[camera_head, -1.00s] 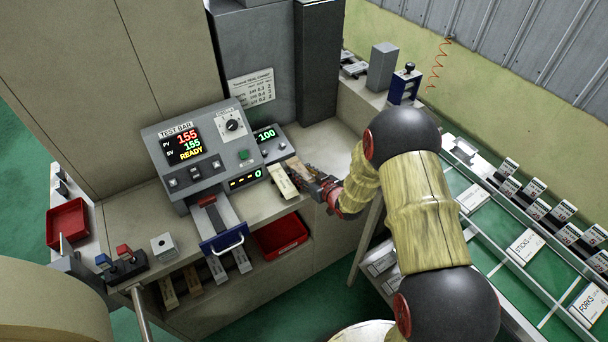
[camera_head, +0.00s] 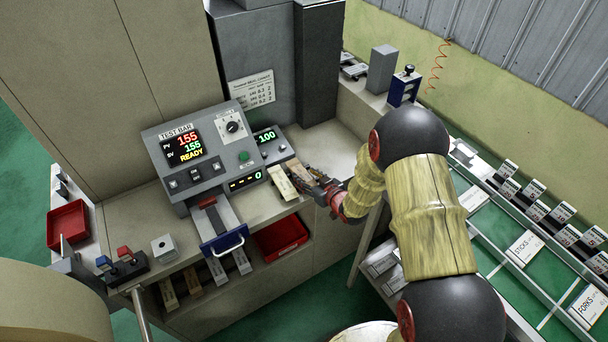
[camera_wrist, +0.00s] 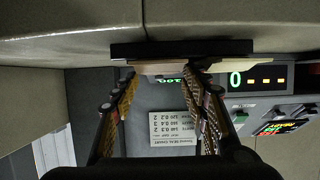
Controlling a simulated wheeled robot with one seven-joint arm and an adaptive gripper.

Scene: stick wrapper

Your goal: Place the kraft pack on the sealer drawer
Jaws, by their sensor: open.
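The sealer is the grey TEST BAR machine (camera_head: 190,150). Its drawer (camera_head: 222,222) is pulled out at the front and has a blue front plate with a white handle. A cream pack (camera_head: 282,183) and a tan kraft pack (camera_head: 298,171) lie side by side on the small scale right of the sealer. My gripper (camera_head: 316,183) is just right of them, low over the counter. In the upside-down wrist view its open fingers (camera_wrist: 163,88) reach toward a tan pack edge (camera_wrist: 225,71) on a dark plate. I cannot tell whether they touch it.
A red bin (camera_head: 281,237) and several packs sit on the shelf below the counter. A grey cabinet (camera_head: 252,55) stands behind the scale. A rack with cartons (camera_head: 524,247) is at the right. The counter behind my gripper is clear.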

